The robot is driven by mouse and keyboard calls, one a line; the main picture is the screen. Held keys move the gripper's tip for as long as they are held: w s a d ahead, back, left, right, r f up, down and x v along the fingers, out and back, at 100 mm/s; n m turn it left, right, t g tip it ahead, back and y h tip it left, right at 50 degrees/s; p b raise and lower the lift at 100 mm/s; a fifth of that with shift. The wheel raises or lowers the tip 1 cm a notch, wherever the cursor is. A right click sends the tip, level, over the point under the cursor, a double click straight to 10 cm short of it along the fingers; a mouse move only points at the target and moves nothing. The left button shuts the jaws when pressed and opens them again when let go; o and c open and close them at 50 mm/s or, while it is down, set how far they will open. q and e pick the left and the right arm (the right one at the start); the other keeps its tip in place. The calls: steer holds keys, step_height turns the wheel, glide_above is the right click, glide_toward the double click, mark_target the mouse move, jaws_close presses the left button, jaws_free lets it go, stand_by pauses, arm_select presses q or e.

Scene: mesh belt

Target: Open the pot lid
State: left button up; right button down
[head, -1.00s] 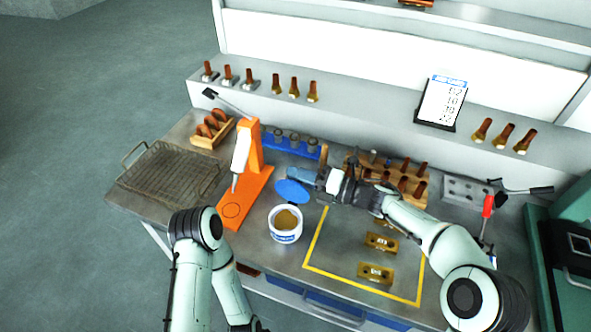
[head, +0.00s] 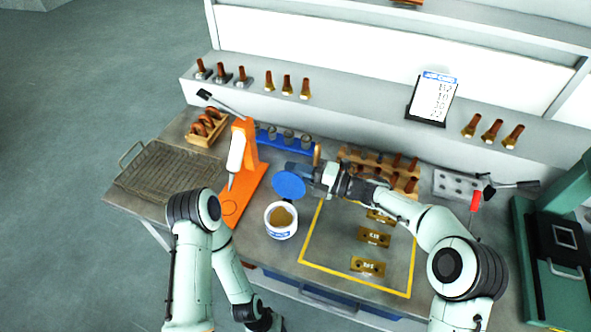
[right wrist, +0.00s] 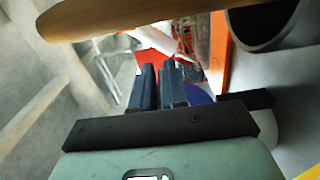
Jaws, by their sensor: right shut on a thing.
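The white pot (head: 281,219) with a blue label stands on the bench, left of the yellow outline. Its top is open and tan contents show inside. The round blue lid (head: 288,185) is off the pot, tilted, just behind its rim. My right gripper (head: 303,173) is shut on the lid at its far side. In the right wrist view the two dark fingers (right wrist: 160,85) are close together, and part of the blue lid (right wrist: 198,94) shows behind them. My left gripper (head: 265,322) is low at the bottom edge of the head view, and its fingers cannot be made out.
An orange stand (head: 247,165) with a white bottle is left of the pot. A wire basket (head: 160,175) lies farther left. Brass blocks (head: 374,237) lie inside the yellow outline (head: 352,291). A wooden rack (head: 375,160) with copper pieces is behind my right gripper.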

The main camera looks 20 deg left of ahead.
steer(key=shift+d+f, duration=0.1)
steer(key=shift+f, duration=0.35)
steer(key=c, duration=1.2)
jaws_free()
steer(key=shift+c, duration=0.2)
steer(key=shift+r, duration=0.15)
arm_select(q)
steer(key=shift+s+f+b, duration=0.5)
steer(key=shift+f+b, duration=0.05)
steer(key=shift+f, duration=0.15)
steer(key=shift+s+f+b, duration=0.45)
steer(key=shift+f+b, duration=0.05)
steer(key=shift+f, duration=0.15)
arm_select(e)
steer(key=d, duration=1.3)
steer(key=shift+s+d, duration=0.2)
steer(key=shift+s, duration=0.1)
